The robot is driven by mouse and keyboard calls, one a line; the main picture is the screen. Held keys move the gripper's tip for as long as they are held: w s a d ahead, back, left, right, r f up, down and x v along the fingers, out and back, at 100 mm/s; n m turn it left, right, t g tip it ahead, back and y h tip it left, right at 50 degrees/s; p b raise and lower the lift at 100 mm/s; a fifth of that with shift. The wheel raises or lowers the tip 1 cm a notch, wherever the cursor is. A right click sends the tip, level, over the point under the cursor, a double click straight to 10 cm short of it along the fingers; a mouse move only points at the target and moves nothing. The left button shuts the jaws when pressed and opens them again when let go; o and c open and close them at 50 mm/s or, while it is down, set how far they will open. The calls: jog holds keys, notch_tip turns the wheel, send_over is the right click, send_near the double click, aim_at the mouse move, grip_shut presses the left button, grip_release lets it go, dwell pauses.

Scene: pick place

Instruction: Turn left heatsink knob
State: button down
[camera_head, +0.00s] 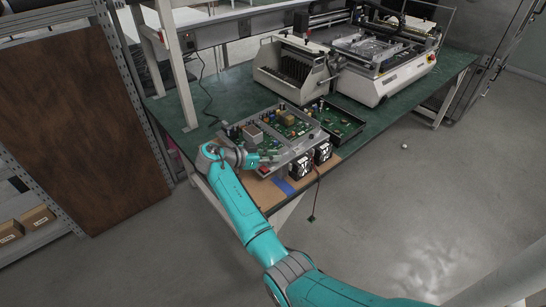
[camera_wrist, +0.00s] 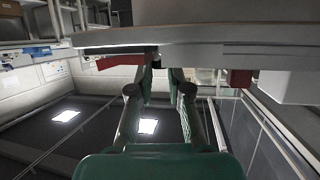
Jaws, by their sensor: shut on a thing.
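The heatsink (camera_head: 285,153) is a grey metal tray-like unit carrying circuit boards, at the front edge of the green table. A red knob, the left heatsink knob (camera_head: 264,170), shows at its front left, beside my gripper (camera_head: 262,158). In the wrist view, the heatsink's underside and edge (camera_wrist: 215,52) cross the top. The red part of the left knob (camera_wrist: 120,62) sticks out left of my gripper (camera_wrist: 161,74), and another red knob (camera_wrist: 240,78) is to the right. My fingers are shut on the left knob with a narrow gap between them; the gripped part is mostly hidden.
Two black fans (camera_head: 312,160) sit on the front right of the heatsink. A dark tray with a board (camera_head: 338,124) is just right of it. Larger machines (camera_head: 292,68) stand behind on the green table (camera_head: 225,88). A brown board (camera_head: 80,125) stands left; floor in front is clear.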

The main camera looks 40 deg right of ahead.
jog(key=shift+w+m+g, duration=0.15)
jog(key=shift+m+g, duration=0.35)
jog(key=c, duration=1.1)
grip_release()
jog(key=v, duration=1.2)
jog(key=shift+d+r, duration=0.1)
